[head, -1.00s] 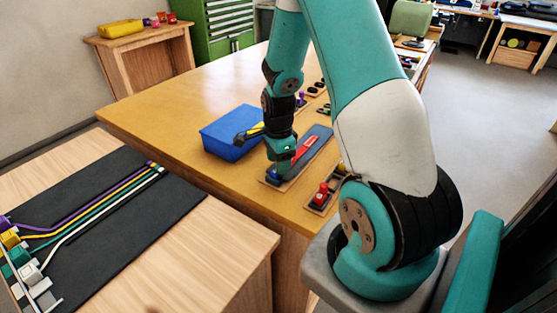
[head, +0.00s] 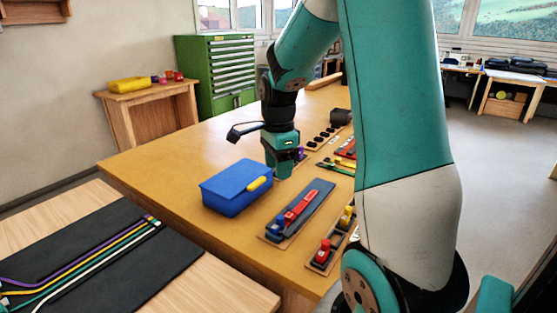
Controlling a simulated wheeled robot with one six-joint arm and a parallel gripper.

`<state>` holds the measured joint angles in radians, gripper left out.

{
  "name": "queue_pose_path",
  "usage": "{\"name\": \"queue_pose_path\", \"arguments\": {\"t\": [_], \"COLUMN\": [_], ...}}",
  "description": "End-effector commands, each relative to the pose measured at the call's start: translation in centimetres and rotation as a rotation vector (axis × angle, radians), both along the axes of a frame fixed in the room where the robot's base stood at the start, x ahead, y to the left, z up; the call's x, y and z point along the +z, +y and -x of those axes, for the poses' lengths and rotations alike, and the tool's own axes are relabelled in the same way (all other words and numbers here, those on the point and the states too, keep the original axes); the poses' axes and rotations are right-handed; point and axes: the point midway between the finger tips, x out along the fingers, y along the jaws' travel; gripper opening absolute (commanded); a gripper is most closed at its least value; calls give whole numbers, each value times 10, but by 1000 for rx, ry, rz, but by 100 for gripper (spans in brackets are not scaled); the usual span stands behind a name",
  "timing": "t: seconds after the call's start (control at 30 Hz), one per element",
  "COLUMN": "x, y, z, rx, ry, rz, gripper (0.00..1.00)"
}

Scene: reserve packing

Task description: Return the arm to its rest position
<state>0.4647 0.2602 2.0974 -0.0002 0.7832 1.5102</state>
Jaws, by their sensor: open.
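My arm reaches over the yellow-brown table (head: 150,150), with my gripper (head: 283,172) pointing down near the middle of the tabletop. It is behind and to the right of a blue box (head: 225,193) with a yellow piece (head: 259,183) at its right edge. No held thing shows at the gripper, and its jaws are open. Its fingertips are small and partly unclear against the table. A long dark tray (head: 312,198) with a red piece (head: 300,206) and a blue piece lies in front of the gripper, clear of it.
A smaller tray (head: 331,246) with red and yellow knobs sits at the front right. More trays lie behind the gripper, partly hidden by my arm. A black mat (head: 80,260) with coloured cables is at the lower left. The table's left part is clear.

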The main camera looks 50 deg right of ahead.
Motion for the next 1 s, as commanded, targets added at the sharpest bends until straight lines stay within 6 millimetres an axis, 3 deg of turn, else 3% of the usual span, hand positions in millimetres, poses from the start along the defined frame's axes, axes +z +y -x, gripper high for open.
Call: {"name": "queue_pose_path", "arguments": {"t": [0.17,0.43,0.53,0.67,0.77,0.8,0.9,1.0], "x": [16,19,22,33,43,47,53,57], "y": [0,0,14,74,144,172,232,274], "z": [0,0,-1,1,18,30,68,107], "rx": [0,2,84,473,957,1166,1659,2067], "ry": [-1,1,-9,-56,-124,-154,-242,-332], "rz": [0,0,-7,-34,-65,-77,-102,-119], "gripper": [50,50,50,50,50,50,50,50]}}
